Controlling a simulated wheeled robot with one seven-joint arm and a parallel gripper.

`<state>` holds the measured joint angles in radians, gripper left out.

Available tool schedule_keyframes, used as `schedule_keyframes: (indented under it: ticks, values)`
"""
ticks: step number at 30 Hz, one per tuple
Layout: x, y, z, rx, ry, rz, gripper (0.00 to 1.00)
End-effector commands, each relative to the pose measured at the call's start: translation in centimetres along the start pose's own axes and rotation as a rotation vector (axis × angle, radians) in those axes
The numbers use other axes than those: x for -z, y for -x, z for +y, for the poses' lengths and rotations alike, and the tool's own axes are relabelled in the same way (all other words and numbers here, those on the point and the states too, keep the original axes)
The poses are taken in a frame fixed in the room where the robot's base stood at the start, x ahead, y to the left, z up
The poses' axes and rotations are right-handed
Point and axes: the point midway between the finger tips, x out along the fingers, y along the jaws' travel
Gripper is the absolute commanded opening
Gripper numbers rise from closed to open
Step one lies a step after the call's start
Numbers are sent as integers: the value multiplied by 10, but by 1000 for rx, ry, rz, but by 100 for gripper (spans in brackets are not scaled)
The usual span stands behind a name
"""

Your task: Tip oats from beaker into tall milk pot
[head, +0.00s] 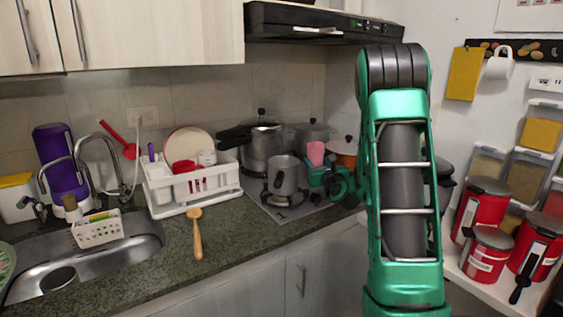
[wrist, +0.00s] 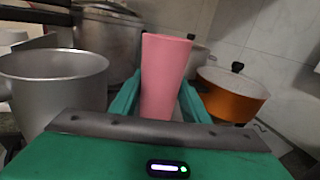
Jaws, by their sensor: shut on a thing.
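The pink beaker (head: 316,152) stands upright in my gripper (head: 327,179), above the cooktop in the head view. In the wrist view the beaker (wrist: 165,70) is between the two green fingers of my gripper (wrist: 161,100), which is shut on it. Its inside and any oats are hidden. The tall milk pot (head: 284,178), plain silver metal, stands on the cooktop just left of my gripper. In the wrist view the milk pot (wrist: 55,92) is close on the left, with its open rim showing and a gap between it and the beaker.
A pressure cooker (head: 262,150) stands behind the milk pot. An orange pot (head: 346,152) with a lid is to the right, close behind the beaker. A white dish rack (head: 190,187) is left of the cooktop (head: 266,206). A wooden spoon (head: 197,235) lies on the counter.

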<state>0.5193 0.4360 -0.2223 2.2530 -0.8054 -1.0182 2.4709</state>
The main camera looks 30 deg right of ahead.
Motion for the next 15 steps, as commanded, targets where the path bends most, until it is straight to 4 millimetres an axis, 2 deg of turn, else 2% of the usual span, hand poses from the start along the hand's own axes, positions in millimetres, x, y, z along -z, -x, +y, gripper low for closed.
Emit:
schedule_keyframes:
  ticks: [6,15]
  values:
    - [-1,0,-2,0,-52,4,18]
    - [-31,0,-3,-2,-56,2,18]
